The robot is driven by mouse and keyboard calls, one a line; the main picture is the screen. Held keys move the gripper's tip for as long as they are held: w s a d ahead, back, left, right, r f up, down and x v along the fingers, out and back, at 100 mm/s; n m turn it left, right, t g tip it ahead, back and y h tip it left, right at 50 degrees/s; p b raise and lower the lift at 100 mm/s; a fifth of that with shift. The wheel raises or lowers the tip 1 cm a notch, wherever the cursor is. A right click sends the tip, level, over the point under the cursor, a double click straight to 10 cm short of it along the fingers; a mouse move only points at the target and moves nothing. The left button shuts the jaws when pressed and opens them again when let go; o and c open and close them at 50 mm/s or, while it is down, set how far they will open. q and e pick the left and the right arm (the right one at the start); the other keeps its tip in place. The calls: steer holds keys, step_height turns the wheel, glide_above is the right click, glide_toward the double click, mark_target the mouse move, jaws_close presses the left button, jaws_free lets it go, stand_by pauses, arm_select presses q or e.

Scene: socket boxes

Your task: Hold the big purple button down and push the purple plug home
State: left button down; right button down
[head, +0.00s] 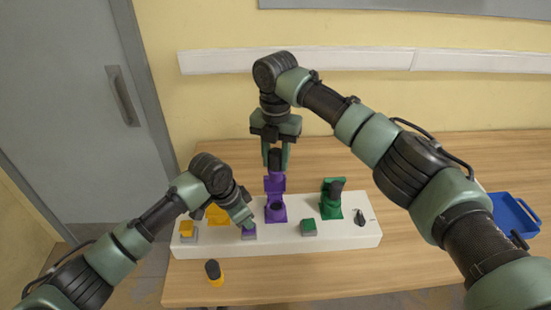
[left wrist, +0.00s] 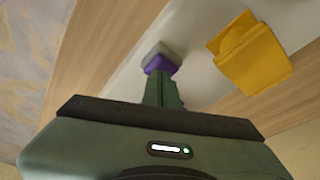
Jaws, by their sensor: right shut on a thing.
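The purple button (head: 249,235) sits on the front of the white box. My left gripper (head: 247,222) is shut, its fingertips at the top of the button; the left wrist view also shows the purple button (left wrist: 158,65) on its grey base at the fingertips. I cannot tell how far it is pressed. My right gripper (head: 275,158) points down, shut on the black handle of the purple plug (head: 275,175). The plug is above the purple socket (head: 276,212), whose dark opening shows. The plug's lower end blends with the purple behind it.
The white box (head: 345,235) also carries a yellow button (head: 187,229), a yellow socket (left wrist: 252,55), a green button (head: 308,227), a green socket (head: 331,208) and a small black switch (head: 360,217). A yellow plug (head: 215,273) stands in front. A blue tray (head: 515,214) is at right.

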mark_target(276, 176)
arm_select(q)
steer(key=shift+s+f, duration=0.2)
steer(key=shift+f, duration=0.1)
steer(key=shift+f, duration=0.1)
arm_select(e)
steer(key=shift+f, duration=4.95)
arm_select(q)
steer(key=shift+s, duration=0.1)
arm_select(e)
steer(key=shift+f, duration=1.55)
steer(key=c, duration=0.5)
jaws_free()
steer(key=shift+r, duration=3.55)
